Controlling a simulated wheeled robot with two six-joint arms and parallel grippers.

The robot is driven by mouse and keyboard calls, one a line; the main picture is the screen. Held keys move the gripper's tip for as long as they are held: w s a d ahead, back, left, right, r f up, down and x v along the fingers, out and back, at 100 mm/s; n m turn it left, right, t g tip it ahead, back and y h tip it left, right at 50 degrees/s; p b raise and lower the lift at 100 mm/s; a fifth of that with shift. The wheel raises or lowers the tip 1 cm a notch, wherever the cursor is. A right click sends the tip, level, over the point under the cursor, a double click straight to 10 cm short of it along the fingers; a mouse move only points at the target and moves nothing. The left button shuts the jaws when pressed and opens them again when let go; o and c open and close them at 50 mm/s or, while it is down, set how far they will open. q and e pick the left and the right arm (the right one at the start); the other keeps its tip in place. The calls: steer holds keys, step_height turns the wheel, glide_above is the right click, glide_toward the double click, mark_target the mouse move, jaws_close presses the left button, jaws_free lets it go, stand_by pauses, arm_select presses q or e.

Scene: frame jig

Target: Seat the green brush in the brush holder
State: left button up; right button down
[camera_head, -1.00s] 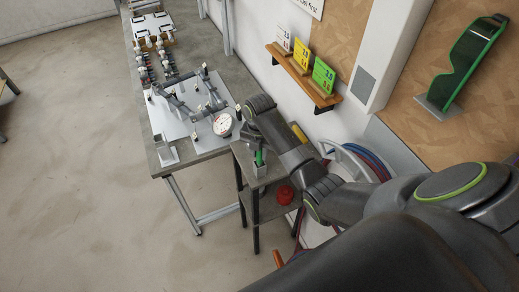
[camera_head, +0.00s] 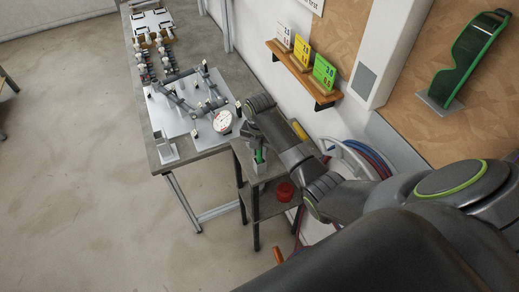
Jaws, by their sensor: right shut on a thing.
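The green brush (camera_head: 260,155) shows as a small green upright piece below my right gripper (camera_head: 257,146). My right gripper is shut on it, and the fingers are small and partly hidden by the wrist. The brush's lower end is at the grey brush holder (camera_head: 260,168), which stands on the small side table (camera_head: 245,157). I cannot tell how deep the brush sits in the holder. My left gripper is not in view.
A workbench (camera_head: 203,150) with a grey frame jig (camera_head: 182,98) and a round white dial (camera_head: 223,122) stands at the left. A red object (camera_head: 285,191) lies on the side table's lower shelf. Blue and red hoses (camera_head: 371,157) hang on the wall.

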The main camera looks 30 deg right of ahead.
steer(key=shift+f, duration=0.4)
steer(key=c, duration=1.2)
jaws_free()
steer(key=shift+o, duration=0.2)
steer(key=shift+r+b, duration=1.1)
steer(key=shift+r, duration=2.65)
